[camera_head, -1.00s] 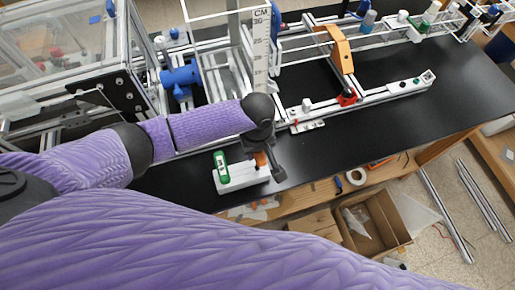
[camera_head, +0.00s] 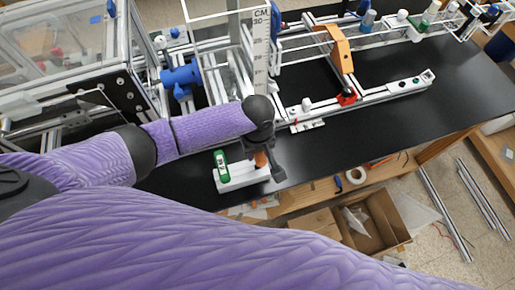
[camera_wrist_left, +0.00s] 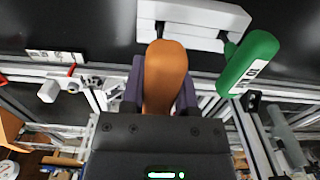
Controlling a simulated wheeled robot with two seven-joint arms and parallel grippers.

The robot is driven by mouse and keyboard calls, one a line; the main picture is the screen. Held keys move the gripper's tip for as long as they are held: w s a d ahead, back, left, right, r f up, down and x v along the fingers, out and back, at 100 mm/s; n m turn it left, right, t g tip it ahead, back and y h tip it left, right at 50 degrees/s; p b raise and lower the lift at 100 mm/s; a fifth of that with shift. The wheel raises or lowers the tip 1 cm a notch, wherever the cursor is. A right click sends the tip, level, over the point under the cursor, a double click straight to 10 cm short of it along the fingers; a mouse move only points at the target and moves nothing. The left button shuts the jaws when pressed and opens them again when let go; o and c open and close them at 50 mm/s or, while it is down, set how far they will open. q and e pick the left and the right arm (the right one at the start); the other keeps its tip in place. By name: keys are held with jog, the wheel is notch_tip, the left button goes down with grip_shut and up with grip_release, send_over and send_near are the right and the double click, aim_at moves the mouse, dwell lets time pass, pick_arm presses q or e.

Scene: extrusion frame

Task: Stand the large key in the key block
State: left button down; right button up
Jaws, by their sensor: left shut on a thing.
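The white key block (camera_head: 245,178) lies near the front edge of the black table; it also shows at the top of the left wrist view (camera_wrist_left: 205,14). A green key (camera_head: 221,166) stands at the block's left end; in the left wrist view the green key (camera_wrist_left: 250,62) is at the right. My left gripper (camera_head: 268,163) is over the block's right end, shut on an orange-brown key (camera_wrist_left: 165,75). The key's rounded end overlaps the block in the wrist view. I cannot tell whether it sits in the block. My right gripper is not in view.
An aluminium extrusion frame (camera_head: 385,94) with an orange handle (camera_head: 341,50) stands behind. A ruler (camera_head: 261,50) rises behind my left wrist. The black table (camera_head: 350,135) is clear to the right of the block. A cardboard box (camera_head: 375,225) sits below the table's front edge.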

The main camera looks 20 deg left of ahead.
pick_arm(q)
jog(key=shift+f+b, duration=1.05)
jog(key=shift+f, duration=0.75)
jog(key=shift+f, duration=0.1)
jog(key=shift+c, duration=1.4)
grip_release()
